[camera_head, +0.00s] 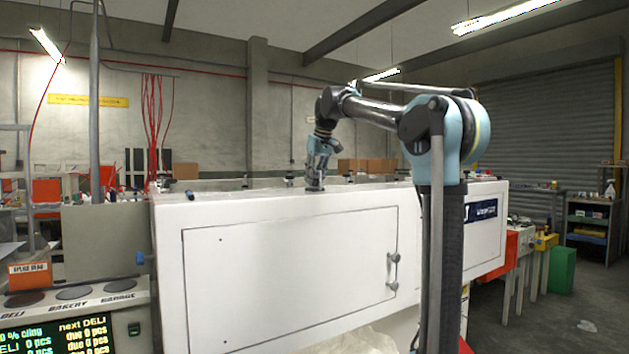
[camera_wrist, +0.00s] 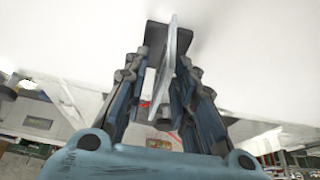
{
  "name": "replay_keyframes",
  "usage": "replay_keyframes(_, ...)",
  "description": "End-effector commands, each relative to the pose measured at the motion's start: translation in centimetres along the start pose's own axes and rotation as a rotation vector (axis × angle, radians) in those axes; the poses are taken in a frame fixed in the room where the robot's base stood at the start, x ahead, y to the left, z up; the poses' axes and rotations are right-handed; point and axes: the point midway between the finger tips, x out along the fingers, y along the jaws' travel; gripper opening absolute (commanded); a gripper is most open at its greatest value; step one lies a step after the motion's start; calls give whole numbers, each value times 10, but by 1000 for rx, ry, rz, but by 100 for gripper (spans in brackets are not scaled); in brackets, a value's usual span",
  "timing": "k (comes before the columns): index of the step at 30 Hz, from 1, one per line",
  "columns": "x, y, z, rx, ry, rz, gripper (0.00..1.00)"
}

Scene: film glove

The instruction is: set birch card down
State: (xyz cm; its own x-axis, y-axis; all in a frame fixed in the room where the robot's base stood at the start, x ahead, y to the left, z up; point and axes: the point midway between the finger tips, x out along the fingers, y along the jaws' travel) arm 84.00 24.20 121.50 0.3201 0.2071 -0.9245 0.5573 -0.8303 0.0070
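My gripper (camera_head: 315,186) points down at the top of the white machine cabinet (camera_head: 290,270) in the head view. In the wrist view my gripper (camera_wrist: 168,50) has its two fingers closed in on a thin pale card, the birch card (camera_wrist: 171,65), seen nearly edge-on and slightly tilted in the picture. The card runs out past the dark fingertips over a plain white surface. In the head view I cannot make out the card, and whether its edge touches the cabinet top cannot be told.
Small dark fittings (camera_head: 190,195) stand on the cabinet top left of my gripper. Brown boxes (camera_head: 367,166) are behind the cabinet. A counter with a lit DELI display (camera_head: 55,335) is at the lower left. A green bin (camera_head: 562,270) stands on the floor at right.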

Motion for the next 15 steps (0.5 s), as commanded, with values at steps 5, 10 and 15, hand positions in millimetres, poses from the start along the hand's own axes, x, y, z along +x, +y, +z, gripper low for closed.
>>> replay_keyframes(5,-4,0,-1,0,0,0,25)
replay_keyframes(10,-25,0,0,0,0,0,25)
replay_keyframes(15,-56,0,0,0,0,0,25)
